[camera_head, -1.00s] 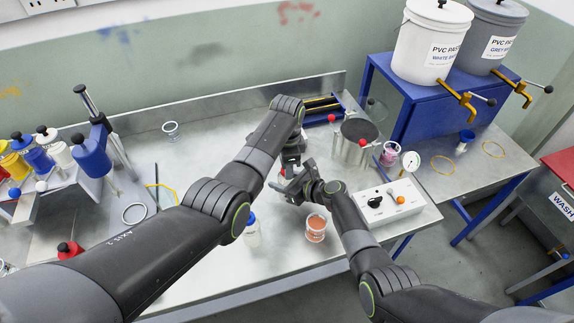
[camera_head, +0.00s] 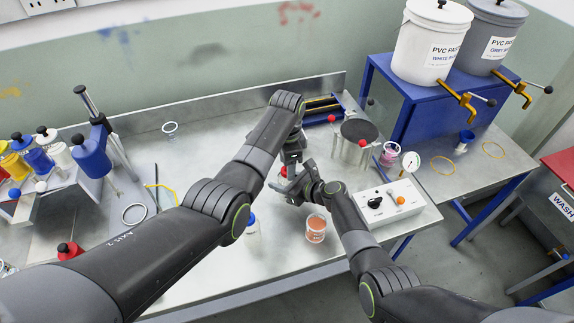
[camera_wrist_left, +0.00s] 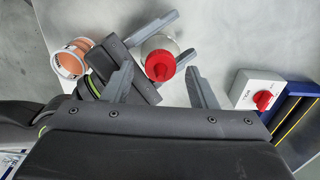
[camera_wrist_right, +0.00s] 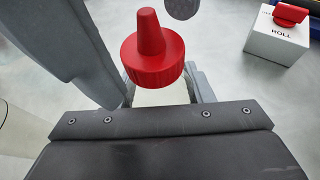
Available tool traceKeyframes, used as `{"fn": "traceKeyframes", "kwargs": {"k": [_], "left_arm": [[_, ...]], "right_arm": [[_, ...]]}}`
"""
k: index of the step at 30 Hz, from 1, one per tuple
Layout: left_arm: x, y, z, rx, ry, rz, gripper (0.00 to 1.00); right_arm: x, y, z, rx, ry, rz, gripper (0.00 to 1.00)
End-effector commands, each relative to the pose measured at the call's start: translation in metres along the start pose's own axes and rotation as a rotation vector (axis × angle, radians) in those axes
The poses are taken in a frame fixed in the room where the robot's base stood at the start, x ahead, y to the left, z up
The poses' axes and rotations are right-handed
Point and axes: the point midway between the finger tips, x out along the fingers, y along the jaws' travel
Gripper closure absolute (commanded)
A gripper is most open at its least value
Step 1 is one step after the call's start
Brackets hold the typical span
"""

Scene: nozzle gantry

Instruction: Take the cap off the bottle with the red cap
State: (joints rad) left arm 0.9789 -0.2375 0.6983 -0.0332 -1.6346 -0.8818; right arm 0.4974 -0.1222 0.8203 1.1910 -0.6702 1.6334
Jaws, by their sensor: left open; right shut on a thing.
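The bottle (camera_wrist_left: 158,46) with the red cap is pale. My right gripper (camera_wrist_right: 160,92) is shut on its body. The cone-shaped red cap (camera_wrist_right: 152,55) is on top, above the right fingers. It also shows in the left wrist view (camera_wrist_left: 160,66) and as a small red spot between the grippers in the head view (camera_head: 284,172). My left gripper (camera_wrist_left: 158,75) is open, and in its view the cap lies between its fingertips with gaps on both sides. Whether the fingers are level with the cap or above it, I cannot tell. In the head view the arms hide most of the bottle.
A blue-capped bottle (camera_head: 252,226) and an orange-filled jar (camera_head: 316,229) stand near the front edge. A white control box (camera_head: 388,203) is right of the right arm. A white box with a red knob (camera_wrist_right: 278,37) is beyond the grippers. The left bench has free room.

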Motion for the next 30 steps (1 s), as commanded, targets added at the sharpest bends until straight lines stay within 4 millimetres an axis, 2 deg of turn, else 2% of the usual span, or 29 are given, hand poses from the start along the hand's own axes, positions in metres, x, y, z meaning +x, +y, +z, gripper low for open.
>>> {"fn": "traceKeyframes", "kwargs": {"k": [3, 6, 9, 14, 20, 30], "left_arm": [[-0.018, -0.001, -0.001, 0.0, 0.003, -0.004, 0.48], [-0.027, -0.001, 0.0, 0.0, 0.002, -0.003, 0.48], [-0.031, 0.0, 0.0, 0.001, 0.0, -0.001, 0.51], [-0.033, 0.0, 0.0, 0.057, 0.0, -0.002, 0.51], [-0.041, -0.001, 0.0, 0.308, 0.0, -0.003, 0.51], [-0.058, -0.001, 0.0, 0.856, 0.0, -0.004, 0.51]], "right_arm": [[0.0, 0.0, 0.0, 0.0, 0.0, 0.0, 1.0], [0.0, 0.0, 0.0, 0.0, 0.0, 0.0, 1.0], [0.0, 0.0, 0.0, 0.0, 0.0, 0.0, 1.0], [0.0, 0.0, 0.0, 0.0, 0.0, 0.0, 1.0], [0.0, 0.0, 0.0, 0.0, 0.0, 0.0, 1.0], [0.0, 0.0, 0.0, 0.0, 0.0, 0.0, 1.0]]}}
